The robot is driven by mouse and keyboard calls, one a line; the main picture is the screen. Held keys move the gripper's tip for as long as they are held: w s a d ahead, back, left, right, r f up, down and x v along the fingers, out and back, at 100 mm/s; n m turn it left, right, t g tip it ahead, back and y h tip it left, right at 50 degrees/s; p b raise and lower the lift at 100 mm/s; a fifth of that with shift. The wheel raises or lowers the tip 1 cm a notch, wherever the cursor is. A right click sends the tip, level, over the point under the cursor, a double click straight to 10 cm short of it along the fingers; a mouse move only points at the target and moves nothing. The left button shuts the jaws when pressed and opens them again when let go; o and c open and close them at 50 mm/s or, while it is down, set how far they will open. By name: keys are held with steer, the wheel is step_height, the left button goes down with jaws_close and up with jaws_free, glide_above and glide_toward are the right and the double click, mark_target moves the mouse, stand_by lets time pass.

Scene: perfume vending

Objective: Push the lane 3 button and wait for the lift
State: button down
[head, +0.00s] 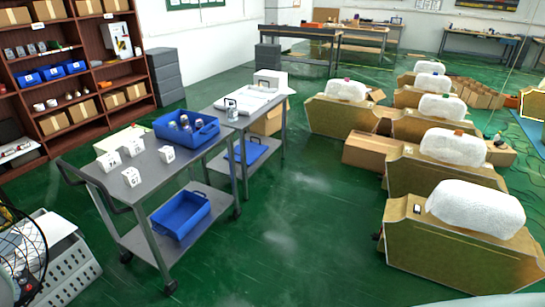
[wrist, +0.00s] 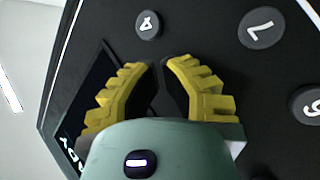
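A black panel (wrist: 215,62) with round dark grey buttons fills most of the wrist view, turned at an angle. One button, which looks like a 4 (wrist: 148,25), lies just beyond my fingertips. A button marked 7 (wrist: 262,27) is at upper right. Another button, marked 6 or 9 (wrist: 308,105), is at the right edge. I see no button readable as 3; my gripper hides part of the panel. My gripper (wrist: 159,66) has yellow ribbed fingers with dark pads, their tips nearly together, with nothing visible between them. I cannot tell whether the tips touch the panel. No lift is recognizable.
A dark screen (wrist: 98,88) with partly covered white lettering lies left of my fingers. In the head view, a grey cart (head: 97,178) holds small white boxes and a blue bin (head: 186,130). Shelves (head: 80,85) stand behind it. Open green floor (head: 300,210) lies to its right.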

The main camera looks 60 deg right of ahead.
steer(key=shift+a+b, duration=0.3)
steer(key=shift+b, duration=0.15)
stand_by(0.6)
steer(key=shift+d+p, duration=0.4)
steer(key=shift+d, duration=0.35)
steer(key=shift+w+d+p, duration=0.15)
steer(key=shift+d+p, duration=0.25)
steer(key=shift+d, duration=0.85)
steer(key=shift+w+d+p, duration=0.15)
steer(key=shift+d+p, duration=0.25)
steer(key=shift+d, duration=0.85)
steer(key=shift+d+r, duration=0.1)
